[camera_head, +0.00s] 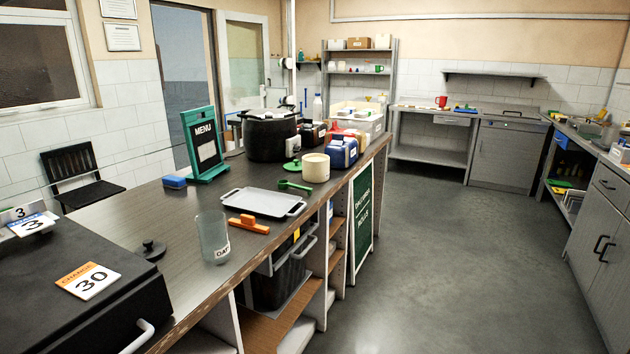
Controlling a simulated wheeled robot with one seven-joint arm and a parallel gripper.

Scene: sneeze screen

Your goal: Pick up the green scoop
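The green scoop (294,186) lies on the dark wooden counter (179,212). It sits between the grey tray and the cream pot, with its handle toward the right. A round green lid (292,166) lies just behind it. My gripper is not in view.
Near the scoop stand a cream pot (316,168), a grey tray (262,203), an orange clip-like object (248,224), a glass jar (212,237) and a blue box (343,152). A large black pot (270,136) and green menu stand (204,144) are behind. The floor (440,250) at right is clear.

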